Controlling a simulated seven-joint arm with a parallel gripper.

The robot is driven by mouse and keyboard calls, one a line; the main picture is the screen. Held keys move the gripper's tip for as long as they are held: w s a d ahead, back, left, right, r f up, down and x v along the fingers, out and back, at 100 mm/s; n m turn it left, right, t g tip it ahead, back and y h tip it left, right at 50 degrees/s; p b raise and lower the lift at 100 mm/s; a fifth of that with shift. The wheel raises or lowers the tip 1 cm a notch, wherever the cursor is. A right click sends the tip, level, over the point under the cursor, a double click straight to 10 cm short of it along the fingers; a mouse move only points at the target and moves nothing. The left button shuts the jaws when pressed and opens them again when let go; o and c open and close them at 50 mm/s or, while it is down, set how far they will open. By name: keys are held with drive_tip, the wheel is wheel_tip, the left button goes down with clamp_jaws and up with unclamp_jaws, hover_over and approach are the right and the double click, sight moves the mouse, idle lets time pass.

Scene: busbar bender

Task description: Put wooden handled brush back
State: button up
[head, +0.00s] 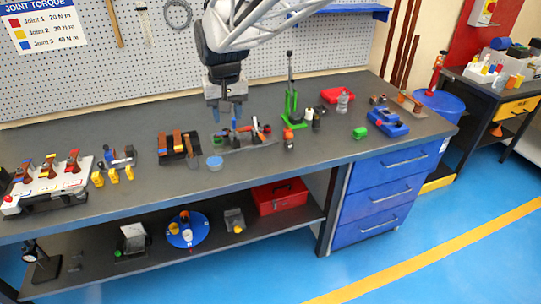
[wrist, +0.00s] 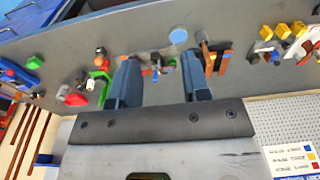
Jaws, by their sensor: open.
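My gripper (head: 227,112) hangs open and empty above the middle of the bench; its two fingers also show in the wrist view (wrist: 147,72). I cannot single out the wooden handled brush for certain. Long brown and orange pieces, perhaps wooden handles, lie in a dark tray (head: 164,160) left of my gripper; they also show in the wrist view (wrist: 211,62). Below my gripper is a grey fixture (head: 238,147) with small red, blue and green parts, partly hidden by the fingers in the wrist view.
A blue round disc (head: 215,162) lies in front of the gripper. A green press (head: 292,108) stands upright to the right. A white rack (head: 50,185) with brown and coloured pieces is at far left. Pegboard closes the back. Bare bench lies between the groups.

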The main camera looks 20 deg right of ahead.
drive_tip(key=s+d+f, duration=0.1)
drive_tip(key=s+d, duration=0.1)
drive_tip(key=s, duration=0.7)
drive_tip(key=s+d+f+t, duration=0.1)
drive_tip(key=s+d, duration=0.1)
drive_tip(key=s, duration=0.7)
drive_tip(key=s+d+f, duration=0.1)
drive_tip(key=s+d, duration=0.2)
drive_tip(key=s, duration=0.6)
drive_tip(key=shift+s+f, duration=0.25)
drive_tip(key=shift+f, duration=0.1)
